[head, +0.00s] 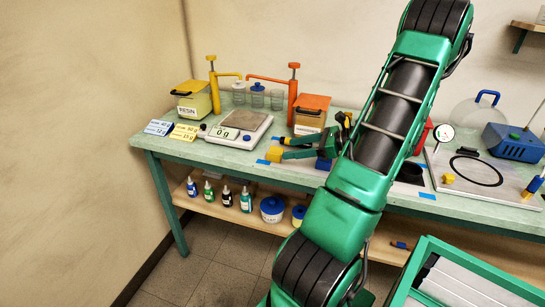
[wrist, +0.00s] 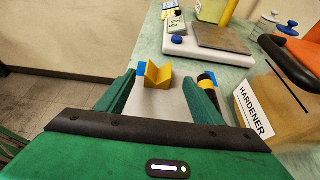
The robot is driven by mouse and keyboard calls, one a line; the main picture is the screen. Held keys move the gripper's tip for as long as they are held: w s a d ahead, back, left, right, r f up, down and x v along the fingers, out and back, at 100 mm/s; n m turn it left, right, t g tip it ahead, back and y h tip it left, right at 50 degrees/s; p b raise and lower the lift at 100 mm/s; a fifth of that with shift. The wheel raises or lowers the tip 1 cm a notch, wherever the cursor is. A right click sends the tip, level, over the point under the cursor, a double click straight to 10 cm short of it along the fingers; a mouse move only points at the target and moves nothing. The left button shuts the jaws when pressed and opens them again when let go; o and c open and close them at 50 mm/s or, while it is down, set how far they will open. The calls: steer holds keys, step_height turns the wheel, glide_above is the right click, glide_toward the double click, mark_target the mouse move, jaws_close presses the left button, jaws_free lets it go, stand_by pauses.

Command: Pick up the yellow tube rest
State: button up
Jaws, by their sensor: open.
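The yellow tube rest (head: 273,155) is a small block with a V-shaped notch on top. It sits upright near the front edge of the green bench, by a strip of blue tape. In the wrist view the rest (wrist: 158,76) lies ahead, between the lines of the two fingers near their tips. My gripper (head: 284,148) is open and empty, low over the bench, with its green fingers reaching left toward the rest. In the wrist view the gripper (wrist: 161,82) shows a finger on each side; whether either touches the rest is unclear.
A black-and-yellow tool end (wrist: 207,80) stands close by the right finger. The hardener box (wrist: 262,112) is on the right, and the scale (head: 239,128) is behind the rest. The bench's front edge is close.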

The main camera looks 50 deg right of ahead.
mark_target(274, 152)
steer(key=shift+x, duration=4.15)
steer(key=shift+a+f, duration=0.1)
steer(key=shift+a, duration=0.05)
steer(key=c, duration=1.2)
